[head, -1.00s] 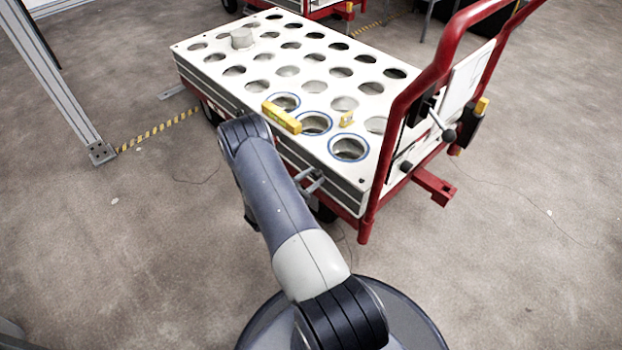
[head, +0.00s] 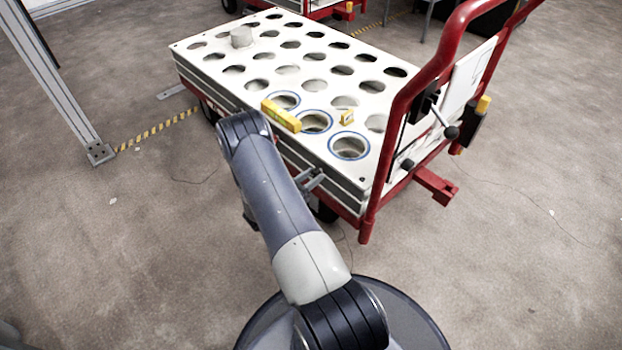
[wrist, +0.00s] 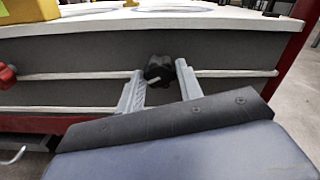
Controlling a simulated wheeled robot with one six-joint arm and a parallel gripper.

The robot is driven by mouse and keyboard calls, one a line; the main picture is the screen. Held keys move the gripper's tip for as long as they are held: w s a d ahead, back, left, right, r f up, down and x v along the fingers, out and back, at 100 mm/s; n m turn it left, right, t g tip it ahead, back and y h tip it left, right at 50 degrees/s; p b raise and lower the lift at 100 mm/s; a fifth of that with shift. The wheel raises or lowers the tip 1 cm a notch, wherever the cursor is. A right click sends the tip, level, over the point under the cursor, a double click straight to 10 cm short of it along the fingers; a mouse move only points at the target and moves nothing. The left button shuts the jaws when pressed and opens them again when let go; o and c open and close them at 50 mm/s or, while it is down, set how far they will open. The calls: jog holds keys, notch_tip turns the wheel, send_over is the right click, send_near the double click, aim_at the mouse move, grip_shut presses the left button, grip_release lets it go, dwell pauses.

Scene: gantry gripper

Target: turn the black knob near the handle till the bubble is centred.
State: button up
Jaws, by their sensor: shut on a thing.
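The black knob (wrist: 159,68) sits on the dark side of the cart, just under its white top. In the wrist view my gripper (wrist: 160,72) has one finger on each side of the knob and is shut on it. In the head view my gripper (head: 313,181) is at the cart's near side, left of the red handle (head: 398,130), and the knob is not clear there. A yellow spirit level (head: 281,116) lies on the white top, and a small yellow level (head: 346,118) stands right of it. Their bubbles are too small to read.
The cart's white top (head: 325,131) has many round holes, some blue-ringed, and a grey cylinder (head: 242,37) at the far left. A red knob (wrist: 7,76) is left of my gripper. Black-knobbed levers (head: 450,132) are by the handle.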

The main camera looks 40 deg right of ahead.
dwell(0.3)
jog(key=o, duration=1)
jog(key=a, duration=0.3)
jog(key=a+p, duration=0.1)
jog(key=a, duration=0.3)
jog(key=a+p, duration=0.1)
jog(key=a, duration=0.2)
jog(key=shift+s+a, duration=0.4)
jog(key=d, duration=0.3)
jog(key=d+b, duration=0.1)
jog(key=d, duration=0.3)
jog(key=d+b, duration=0.1)
jog(key=d, duration=0.3)
jog(key=shift+w+f, duration=0.1)
jog(key=shift+w, duration=0.3)
jog(key=shift+a+m, duration=0.1)
jog(key=shift+m, duration=0.5)
